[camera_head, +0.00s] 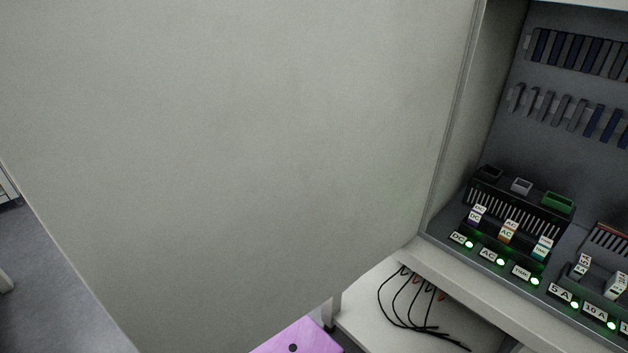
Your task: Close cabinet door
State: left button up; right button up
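The cabinet door (240,150) is a large grey-white panel that fills the left and middle of the head view. It stands open, with its right edge along the cabinet's side frame (462,110). The cabinet (515,165) is open at the right, with its dark grey inside showing. Neither of my grippers is in view.
Inside the cabinet are labelled modules (510,235) with green lights and rows of blue and grey connectors (580,50). Black cables (400,305) lie on a shelf below. A pink panel (300,338) is at the bottom. Grey floor (50,265) shows at left.

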aim_at(213, 174)
jog(key=j+z, duration=0.3)
jog(key=j, duration=0.15)
jog(key=j+z, duration=0.25)
jog(key=j, duration=0.2)
jog(key=j+z, duration=0.3)
jog(key=j, duration=0.2)
jog(key=j+z, duration=0.25)
jog(key=j, duration=0.2)
jog(key=k+j+z, duration=0.15)
jog(key=j+z, duration=0.15)
jog(key=k+j+z, duration=0.25)
jog(key=j, duration=0.25)
jog(key=k+j+z, duration=0.1)
jog(key=j+z, duration=0.2)
jog(key=k+j+z, duration=0.25)
jog(key=j, duration=0.15)
